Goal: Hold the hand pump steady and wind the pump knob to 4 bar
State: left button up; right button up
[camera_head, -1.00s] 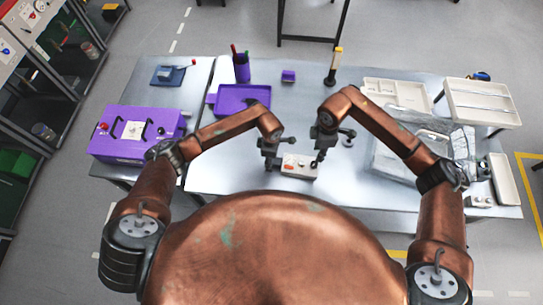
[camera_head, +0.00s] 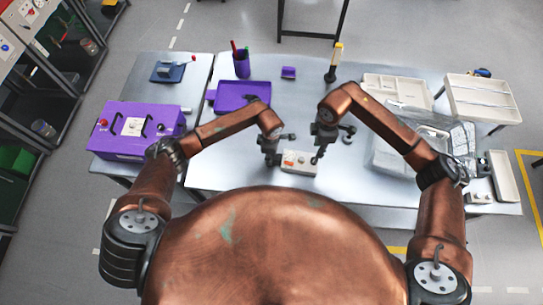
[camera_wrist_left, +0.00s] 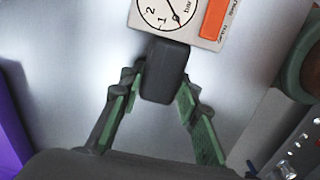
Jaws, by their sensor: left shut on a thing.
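The hand pump (camera_head: 299,166) is a pale box lying on the bench near its front edge. In the left wrist view its face (camera_wrist_left: 205,38) shows a round dial marked in bar, cut off by the top edge, and an orange patch. My left gripper (camera_head: 270,158) is at the pump's left end. In the left wrist view its green-padded fingers (camera_wrist_left: 160,92) are shut on the pump's dark grey end block. My right gripper (camera_head: 318,158) points down at the pump's right end. I cannot make out the pump knob or whether the right fingers are closed.
A purple tray (camera_head: 228,105) lies behind the left gripper, with a pen cup (camera_head: 241,68) beyond. A purple case (camera_head: 120,145) stands at the left. A clear container (camera_head: 390,160) and pale trays (camera_head: 480,100) fill the right.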

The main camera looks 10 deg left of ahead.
aim_at(314, 161)
dwell(0.6)
notch_tip(314, 161, down, 10)
jog(key=m, duration=2.3)
jog(key=shift+s+r, duration=0.15)
jog(key=shift+r, duration=0.05)
dwell(0.4)
